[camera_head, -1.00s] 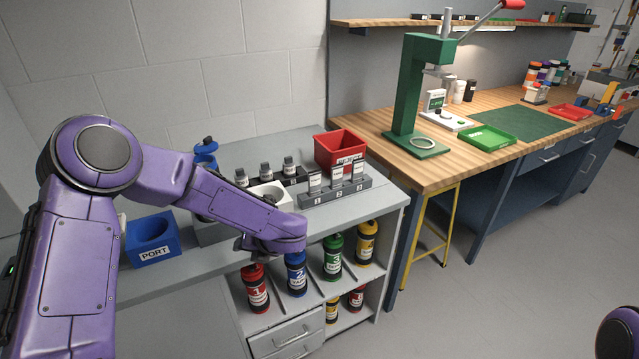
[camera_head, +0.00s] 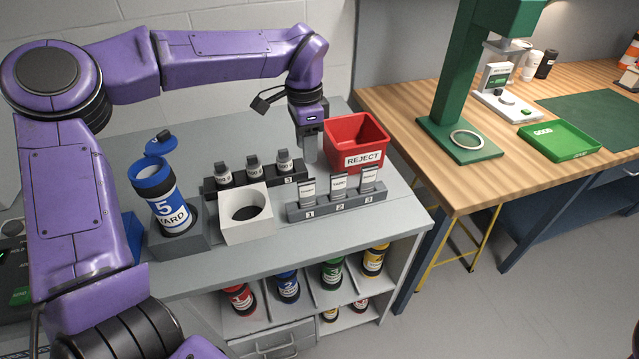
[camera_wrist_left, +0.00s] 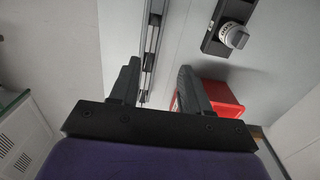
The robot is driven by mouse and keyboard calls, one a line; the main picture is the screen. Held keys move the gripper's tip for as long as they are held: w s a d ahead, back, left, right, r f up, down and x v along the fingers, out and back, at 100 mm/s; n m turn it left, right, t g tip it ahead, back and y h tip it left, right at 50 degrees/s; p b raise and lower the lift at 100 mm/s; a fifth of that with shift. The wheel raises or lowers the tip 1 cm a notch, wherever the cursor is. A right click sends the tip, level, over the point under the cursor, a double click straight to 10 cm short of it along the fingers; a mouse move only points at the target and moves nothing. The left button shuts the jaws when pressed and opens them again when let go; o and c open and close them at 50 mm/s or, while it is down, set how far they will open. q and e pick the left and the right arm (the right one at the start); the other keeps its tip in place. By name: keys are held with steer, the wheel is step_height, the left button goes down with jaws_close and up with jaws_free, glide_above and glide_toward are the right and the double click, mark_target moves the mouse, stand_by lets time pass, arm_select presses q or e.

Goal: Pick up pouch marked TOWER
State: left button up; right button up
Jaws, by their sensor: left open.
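Three small pouches stand upright in a grey rack (camera_head: 322,212) with slots numbered 1, 2 and 3. They are the slot 1 pouch (camera_head: 307,191), the slot 2 pouch (camera_head: 338,186) and the slot 3 pouch (camera_head: 369,179). Their label print is too small for me to tell which says TOWER. My left gripper (camera_head: 309,150) points down behind the rack, beside the red bin, touching no pouch. In the wrist view, my left gripper (camera_wrist_left: 160,88) is open and empty, with a narrow rack (camera_wrist_left: 150,50) seen from above beyond its fingers. My right gripper is out of view.
A red REJECT bin (camera_head: 362,159) stands close to the gripper. Several vials stand in a dark rack (camera_head: 256,180) behind a white cup block (camera_head: 246,226). Numbered tubes stand on shelves below. A green press (camera_head: 455,90) is right.

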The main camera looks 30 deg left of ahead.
mark_target(306, 182)
arm_select(q)
steer(key=s+f, duration=0.1)
steer(key=s+f+p, duration=0.1)
steer(key=f+p, duration=0.1)
steer(key=f, duration=0.1)
steer(key=shift+s+d, duration=0.2)
steer(key=shift+s, duration=0.2)
steer(key=f, duration=0.1)
steer(key=w+f, duration=0.1)
steer(key=f, duration=0.1)
steer(key=f+p, duration=0.1)
steer(key=shift+w+d+f, duration=0.2)
steer(key=shift+w+f, duration=0.1)
steer(key=shift+w, duration=0.05)
steer(key=shift+s+a+r, duration=0.1)
steer(key=shift+s, duration=0.25)
steer(key=shift+s+r, duration=0.1)
steer(key=c, duration=0.3)
jaws_close()
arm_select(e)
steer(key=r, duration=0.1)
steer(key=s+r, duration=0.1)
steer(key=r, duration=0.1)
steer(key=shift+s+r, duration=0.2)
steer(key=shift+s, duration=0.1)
